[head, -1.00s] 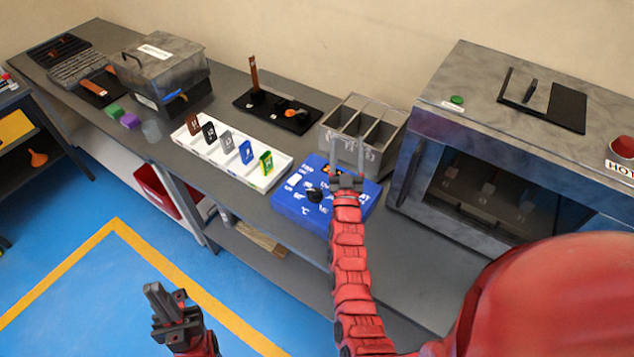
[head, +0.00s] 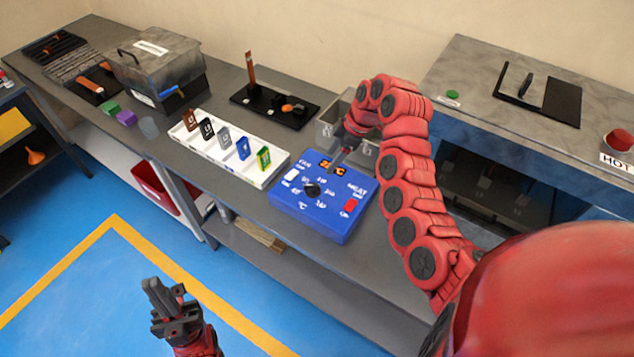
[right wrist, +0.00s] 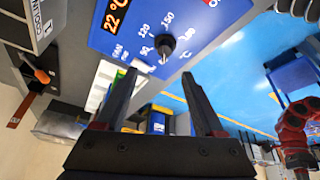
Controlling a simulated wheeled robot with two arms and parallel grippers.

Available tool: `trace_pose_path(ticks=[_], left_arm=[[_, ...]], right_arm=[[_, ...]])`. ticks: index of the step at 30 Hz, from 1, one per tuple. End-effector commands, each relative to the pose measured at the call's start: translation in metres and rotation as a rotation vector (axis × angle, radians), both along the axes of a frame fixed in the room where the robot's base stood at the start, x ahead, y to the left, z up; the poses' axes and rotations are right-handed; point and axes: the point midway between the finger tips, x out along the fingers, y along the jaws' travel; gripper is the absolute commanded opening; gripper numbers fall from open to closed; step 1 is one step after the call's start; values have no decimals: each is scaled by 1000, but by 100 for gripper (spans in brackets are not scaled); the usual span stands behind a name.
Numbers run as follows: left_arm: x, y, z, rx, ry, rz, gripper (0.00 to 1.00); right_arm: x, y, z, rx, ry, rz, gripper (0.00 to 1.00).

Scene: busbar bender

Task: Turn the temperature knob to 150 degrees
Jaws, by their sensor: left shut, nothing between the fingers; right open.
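The blue control box (head: 330,215) lies on the bench, and its black temperature knob (head: 312,189) is in the middle of its top face. In the right wrist view the knob (right wrist: 165,43) is ringed by white numbers, 120 and 150 among them, and the orange display (right wrist: 116,12) reads 22 °C. The knob's exact setting is hard to read. My right gripper (right wrist: 160,78) is open and empty, its fingers apart from the knob. In the head view it is largely hidden by my bent right arm. My left gripper (head: 166,302) is shut and empty over the floor.
The white tray (head: 228,158) with several coloured tags stands left of the box. A grey divided bin (head: 330,130) is behind the box, partly hidden by my arm. The oven (head: 470,80) stands to the right. A black board (head: 275,108) is further back.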

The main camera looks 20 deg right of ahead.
Motion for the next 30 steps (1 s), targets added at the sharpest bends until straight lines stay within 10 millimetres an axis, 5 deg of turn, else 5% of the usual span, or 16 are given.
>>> trace_pose_path(ticks=[7,14,21,30], left_arm=[[0,0,-1,0,0,0,0],[0,0,-3,0,0,0,0],[0,0,17,0,0,0,0],[0,0,23,0,0,0,0]], right_arm=[[-6,6,-11,-1,26,32,70],[0,23,-53,-4,28,32,70],[5,34,-86,-5,27,30,70],[9,42,-106,-5,22,27,70]])
